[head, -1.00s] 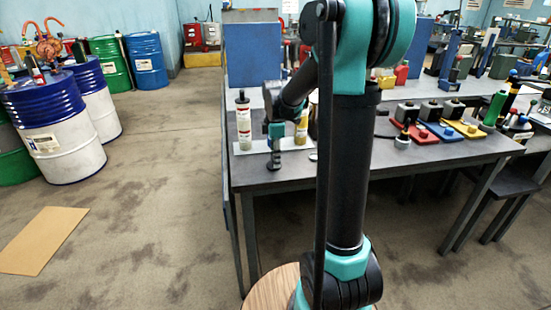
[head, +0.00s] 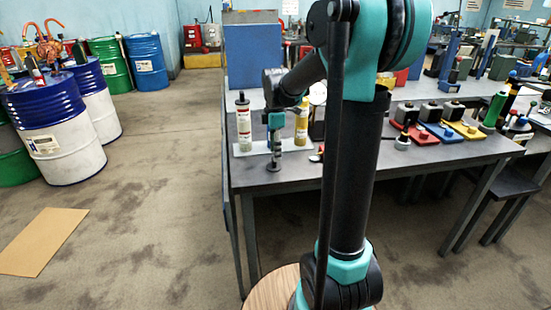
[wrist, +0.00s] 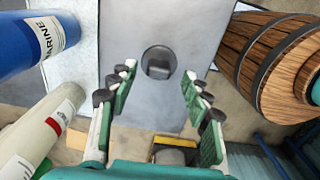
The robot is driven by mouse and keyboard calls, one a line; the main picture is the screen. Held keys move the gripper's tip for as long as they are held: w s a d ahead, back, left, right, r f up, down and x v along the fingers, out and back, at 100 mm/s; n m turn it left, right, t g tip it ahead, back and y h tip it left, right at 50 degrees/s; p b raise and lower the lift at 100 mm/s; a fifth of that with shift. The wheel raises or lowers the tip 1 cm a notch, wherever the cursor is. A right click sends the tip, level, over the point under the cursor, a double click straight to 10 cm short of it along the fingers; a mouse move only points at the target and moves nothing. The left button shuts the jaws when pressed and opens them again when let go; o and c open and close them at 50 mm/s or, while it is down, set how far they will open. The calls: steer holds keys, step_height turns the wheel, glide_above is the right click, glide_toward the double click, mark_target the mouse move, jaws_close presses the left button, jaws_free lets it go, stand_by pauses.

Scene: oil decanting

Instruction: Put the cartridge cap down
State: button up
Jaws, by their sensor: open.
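The cartridge cap (wrist: 158,62) shows in the wrist view as a dark grey round piece on the grey table top, between and beyond my fingertips. In the head view it is a small dark disc (head: 274,167) on the table near the front edge, below my gripper (head: 276,142). In the wrist view my gripper (wrist: 157,85) is open, its green-padded fingers spread, with nothing between them. A pale cartridge with a red-marked label (head: 243,122) stands left of my gripper; it also shows in the wrist view (wrist: 38,132).
A pale mat (head: 258,147) lies behind the cap. A yellow bottle (head: 301,122) stands right of my gripper. A blue container (wrist: 28,42) is at upper left in the wrist view. Red, blue and yellow trays (head: 438,132) sit farther right. The table's front edge is close to the cap.

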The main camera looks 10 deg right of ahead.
step_height(320, 180, up, 8)
steer(key=s+d+f+m+t, duration=0.3)
steer(key=s+f+m+t, duration=0.1)
steer(key=s+f+m, duration=1.4)
steer(key=s+f, duration=0.1)
steer(key=s, duration=0.3)
steer(key=shift+d, duration=0.2)
